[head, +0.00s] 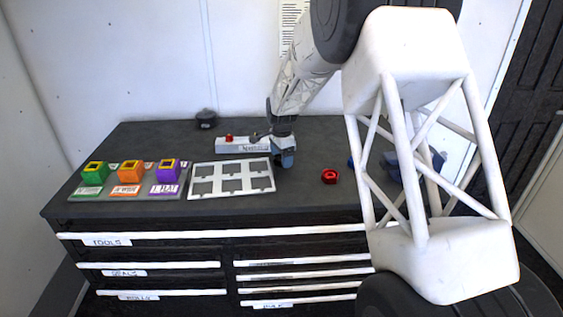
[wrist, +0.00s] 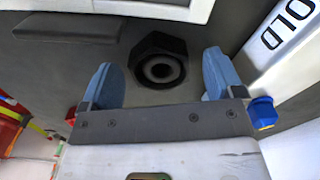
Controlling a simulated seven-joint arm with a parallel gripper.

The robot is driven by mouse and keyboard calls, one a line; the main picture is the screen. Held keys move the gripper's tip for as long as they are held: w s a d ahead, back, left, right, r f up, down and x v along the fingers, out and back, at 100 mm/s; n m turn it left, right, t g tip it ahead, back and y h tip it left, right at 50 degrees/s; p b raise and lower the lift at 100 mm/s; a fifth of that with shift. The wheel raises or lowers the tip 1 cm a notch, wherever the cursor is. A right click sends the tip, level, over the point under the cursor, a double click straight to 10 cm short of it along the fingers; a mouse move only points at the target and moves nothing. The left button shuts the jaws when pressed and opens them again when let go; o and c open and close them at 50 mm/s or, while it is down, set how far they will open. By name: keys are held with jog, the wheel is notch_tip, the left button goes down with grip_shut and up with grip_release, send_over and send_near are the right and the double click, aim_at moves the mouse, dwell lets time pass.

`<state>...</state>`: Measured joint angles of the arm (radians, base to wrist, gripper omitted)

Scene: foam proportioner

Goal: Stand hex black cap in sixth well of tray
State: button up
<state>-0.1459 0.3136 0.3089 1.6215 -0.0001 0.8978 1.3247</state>
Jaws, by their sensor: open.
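The hex black cap (wrist: 147,45) lies on the dark worktop in the wrist view, with a round hole in its middle. My gripper (wrist: 159,62) is open, with one blue finger on each side of the cap and gaps between. I cannot tell how high the fingers are above the worktop. In the head view my gripper (head: 284,158) is low at the right back corner of the white tray (head: 235,194), and the cap cannot be made out there. The tray's wells look empty. A pale frame edge, likely the tray (wrist: 150,8), crosses the top of the wrist view.
A white labelled block (wrist: 292,45) is close on the right in the wrist view. Green (head: 93,170), orange (head: 127,174) and purple (head: 167,171) holders stand left of the tray. A red ring (head: 329,176) lies to the right. A dark round item (head: 206,118) is behind.

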jog(key=c, duration=1.1)
jog(key=shift+r, duration=0.15)
jog(key=shift+c, duration=0.2)
jog(key=shift+r, duration=1.2)
jog(key=s, duration=0.5)
jog(key=s+d+r, duration=0.1)
jog(key=s, duration=0.4)
jog(key=s+d+r, duration=0.1)
jog(key=s, duration=0.4)
jog(key=shift+s+d+r, duration=0.15)
jog(key=shift+s+r, duration=0.05)
jog(key=shift+s, duration=0.2)
